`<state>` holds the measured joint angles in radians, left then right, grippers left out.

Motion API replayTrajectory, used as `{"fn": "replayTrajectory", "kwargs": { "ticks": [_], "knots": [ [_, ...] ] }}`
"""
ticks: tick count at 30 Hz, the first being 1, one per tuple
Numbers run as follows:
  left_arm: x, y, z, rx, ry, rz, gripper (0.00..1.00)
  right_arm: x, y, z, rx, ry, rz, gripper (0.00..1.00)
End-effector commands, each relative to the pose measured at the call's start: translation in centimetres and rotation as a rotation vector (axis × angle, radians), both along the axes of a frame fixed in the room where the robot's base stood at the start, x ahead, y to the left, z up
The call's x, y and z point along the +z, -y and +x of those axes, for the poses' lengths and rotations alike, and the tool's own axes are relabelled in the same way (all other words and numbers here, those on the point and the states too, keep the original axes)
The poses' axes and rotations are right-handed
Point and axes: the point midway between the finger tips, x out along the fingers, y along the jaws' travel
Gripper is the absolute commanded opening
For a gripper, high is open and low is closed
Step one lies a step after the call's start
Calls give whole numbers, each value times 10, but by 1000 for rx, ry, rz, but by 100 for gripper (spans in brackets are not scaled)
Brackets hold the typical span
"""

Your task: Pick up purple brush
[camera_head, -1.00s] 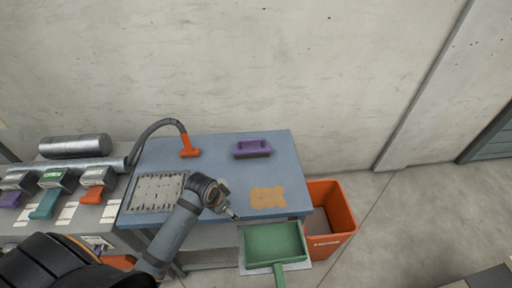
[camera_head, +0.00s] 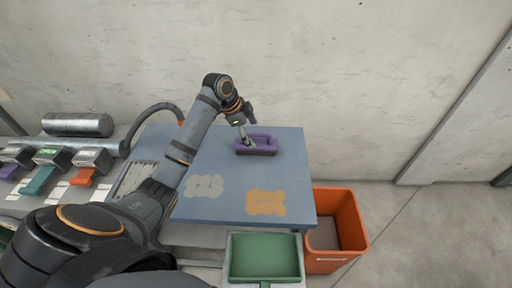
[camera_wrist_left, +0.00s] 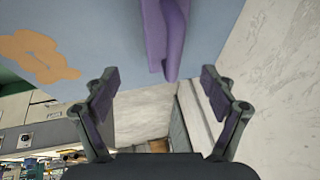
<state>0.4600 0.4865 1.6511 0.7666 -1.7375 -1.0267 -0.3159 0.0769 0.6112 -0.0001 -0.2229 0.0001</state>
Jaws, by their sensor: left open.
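The purple brush (camera_head: 262,144) lies on the blue-grey table (camera_head: 220,205) near its back edge, with dark bristles below its purple top. My left gripper (camera_head: 246,141) is at the brush's left end in the head view. In the left wrist view the purple brush (camera_wrist_left: 165,35) is at the top centre, ahead of the open fingers of my left gripper (camera_wrist_left: 160,85). No part of the brush shows between the fingertips there. My right gripper is not in view.
An orange bin (camera_head: 336,228) stands right of the table. A green dustpan (camera_head: 265,258) is at the table's front. Orange (camera_head: 265,203) and grey (camera_head: 204,187) patches mark the tabletop. A perforated tray (camera_head: 130,180) and a hose (camera_head: 155,108) are at left.

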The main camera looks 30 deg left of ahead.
Motion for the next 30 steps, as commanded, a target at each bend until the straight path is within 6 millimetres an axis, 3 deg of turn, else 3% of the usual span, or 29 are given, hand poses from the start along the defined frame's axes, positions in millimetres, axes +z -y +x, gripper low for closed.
{"fn": "replayTrajectory", "kwargs": {
  "ticks": [4,11,21,28,30],
  "knots": [
    [-21,7,8,1,-2,-2,84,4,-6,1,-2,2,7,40],
    [-30,9,12,1,-1,1,84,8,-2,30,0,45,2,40],
    [-72,20,31,0,0,1,84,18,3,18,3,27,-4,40],
    [-74,20,32,1,0,1,84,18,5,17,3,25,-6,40],
    [-74,20,32,1,0,1,75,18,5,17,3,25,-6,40]
  ]
}}
